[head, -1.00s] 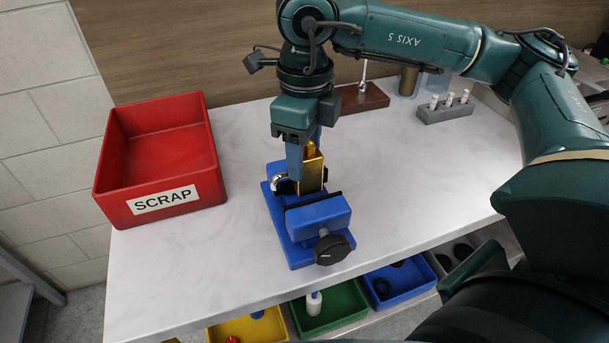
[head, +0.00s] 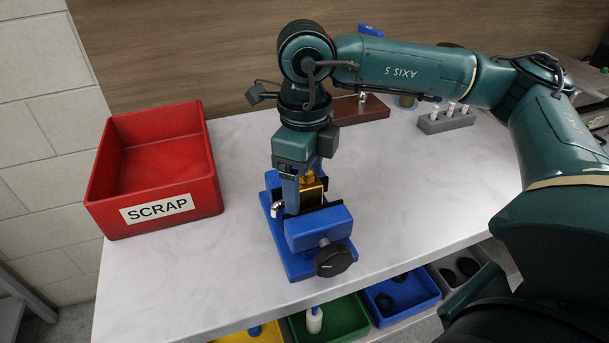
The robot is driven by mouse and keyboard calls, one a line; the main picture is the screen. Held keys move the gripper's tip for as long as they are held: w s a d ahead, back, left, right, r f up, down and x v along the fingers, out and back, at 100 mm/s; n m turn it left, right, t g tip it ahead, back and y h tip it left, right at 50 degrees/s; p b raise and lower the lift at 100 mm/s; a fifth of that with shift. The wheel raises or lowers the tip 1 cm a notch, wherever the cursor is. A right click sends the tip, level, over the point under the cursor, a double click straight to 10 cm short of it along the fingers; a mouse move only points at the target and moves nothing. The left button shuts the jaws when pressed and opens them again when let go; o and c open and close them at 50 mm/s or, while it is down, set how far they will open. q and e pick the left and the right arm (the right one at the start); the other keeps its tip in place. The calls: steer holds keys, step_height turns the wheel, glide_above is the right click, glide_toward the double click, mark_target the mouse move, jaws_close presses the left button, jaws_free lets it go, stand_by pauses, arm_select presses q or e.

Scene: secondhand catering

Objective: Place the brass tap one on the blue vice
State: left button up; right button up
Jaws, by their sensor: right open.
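The blue vice (head: 320,222) stands on the light worktop, with a black knob at its front. The brass tap (head: 312,193) is upright at the vice's jaws, its golden block low between them and its chrome spout pointing left. The vice's front jaw hides the tap's lower end, so I cannot tell how it rests. My right gripper (head: 299,195) comes down from above, its fingers open around the tap. The far finger is mostly hidden. My left gripper is out of view.
A red SCRAP bin (head: 165,210) stands to the left. A grey rack (head: 446,120) with small white pieces and a brown wooden block (head: 362,108) are at the back. Blue (head: 402,295) and green (head: 335,325) bins sit below the front edge. Worktop right of the vice is clear.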

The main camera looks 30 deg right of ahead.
steer(key=shift+r, duration=0.6)
step_height(320, 180, up, 11)
steer(key=shift+r+p, duration=0.15)
steer(key=shift+p, duration=0.15)
